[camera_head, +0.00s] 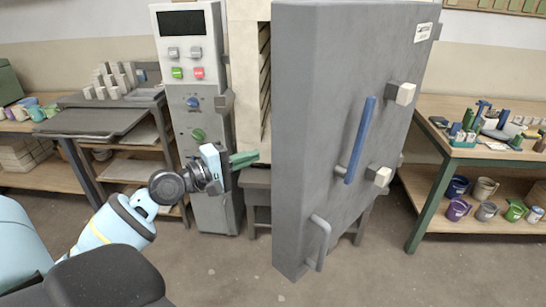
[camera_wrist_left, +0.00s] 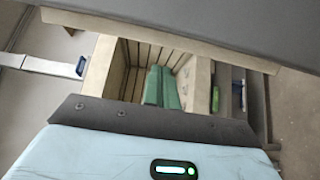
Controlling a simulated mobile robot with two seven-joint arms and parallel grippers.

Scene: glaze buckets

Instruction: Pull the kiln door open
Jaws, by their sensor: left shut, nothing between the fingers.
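The kiln door (camera_head: 335,70) is a large grey panel that stands swung out from the cream kiln body (camera_head: 245,75). A gap shows between the door's left edge and the kiln. On the door's outer face are a long blue handle (camera_head: 361,140) and a smaller grey handle (camera_head: 321,243). My left gripper (camera_head: 256,158) has green fingers, shut and empty, at the gap on the kiln side of the door. In the left wrist view the shut fingers (camera_wrist_left: 161,86) point toward the slatted kiln interior (camera_wrist_left: 133,60). My right gripper is not in view.
A control cabinet (camera_head: 190,100) with buttons and knobs stands close left of the kiln. A shelf (camera_head: 90,122) is further left. A workbench (camera_head: 495,150) with tools and several buckets below stands at right. The floor (camera_head: 225,270) in front is clear.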

